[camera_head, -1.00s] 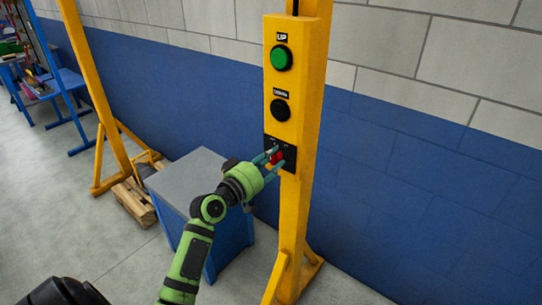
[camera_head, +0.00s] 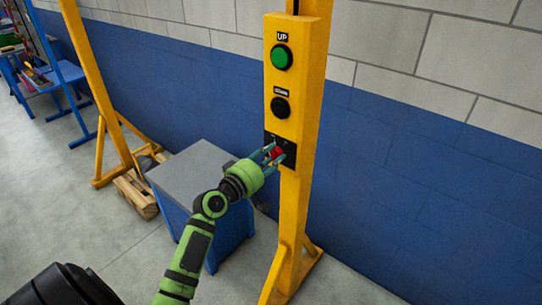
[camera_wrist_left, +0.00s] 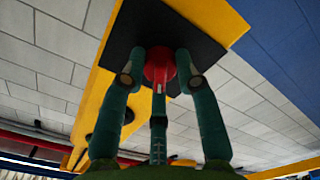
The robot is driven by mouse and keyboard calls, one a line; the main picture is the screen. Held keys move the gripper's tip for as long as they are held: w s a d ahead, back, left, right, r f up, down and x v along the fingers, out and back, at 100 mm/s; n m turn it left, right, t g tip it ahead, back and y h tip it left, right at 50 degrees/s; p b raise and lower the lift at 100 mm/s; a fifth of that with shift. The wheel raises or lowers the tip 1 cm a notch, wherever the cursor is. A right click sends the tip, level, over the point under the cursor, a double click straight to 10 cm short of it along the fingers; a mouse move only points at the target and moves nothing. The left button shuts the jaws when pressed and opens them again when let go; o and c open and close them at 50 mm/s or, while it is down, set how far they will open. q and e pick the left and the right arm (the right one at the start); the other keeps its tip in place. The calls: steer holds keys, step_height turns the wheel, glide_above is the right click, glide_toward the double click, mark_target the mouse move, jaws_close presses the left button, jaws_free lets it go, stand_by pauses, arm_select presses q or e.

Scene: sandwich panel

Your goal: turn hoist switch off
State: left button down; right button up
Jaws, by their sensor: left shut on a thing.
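The red hoist switch (camera_head: 277,153) sits on a black plate (camera_head: 290,153) low on the yellow control panel of the hoist post. My left gripper (camera_head: 272,154) is at the switch with its fingers around the red knob. The left wrist view shows the red knob (camera_wrist_left: 158,66) between the fingertips of my left gripper (camera_wrist_left: 160,72), against the black plate (camera_wrist_left: 140,22). The gripper is shut on the knob. The knob's marking is too small to read. My right gripper is not in view.
Above the switch are a green UP button (camera_head: 281,57) and a black button (camera_head: 280,107). A grey-topped blue cabinet (camera_head: 190,168) stands left of the post, near my left arm. The floor at right is clear.

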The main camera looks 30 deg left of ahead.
arm_select(q)
steer(key=shift+d+f, duration=0.2)
steer(key=shift+f, duration=0.2)
steer(key=c, duration=0.9)
jaws_free()
steer(key=shift+r, duration=0.2)
steer(key=s+a, duration=0.1)
steer(key=s, duration=1.1)
